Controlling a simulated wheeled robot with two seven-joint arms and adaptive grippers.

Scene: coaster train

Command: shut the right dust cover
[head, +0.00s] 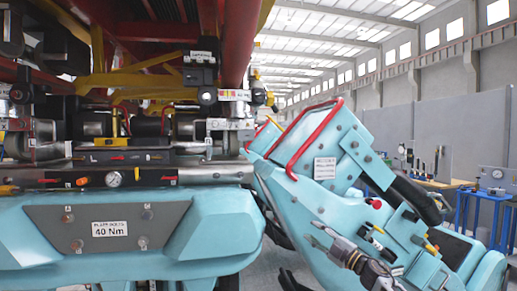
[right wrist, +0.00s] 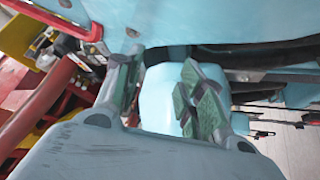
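The light blue coaster train body (head: 120,235) fills the left and middle of the head view. To its right stands a tilted light blue housing (head: 335,150) with a red bar handle (head: 312,140) and a small white label. I cannot tell for sure which part is the right dust cover. My right gripper (head: 318,238) is in front of the tilted housing, low in the head view. In the right wrist view its two green-padded fingers (right wrist: 164,78) stand apart, and light blue surface shows between and beyond them. I see nothing held. My left gripper is not in view.
A grey panel (head: 105,228) marked 40 Nm is on the train's front, below a gauge (head: 114,178) and small levers. Red and yellow beams hang overhead. Blue workbenches (head: 485,195) stand at the far right. Hoses and fittings crowd the upper left.

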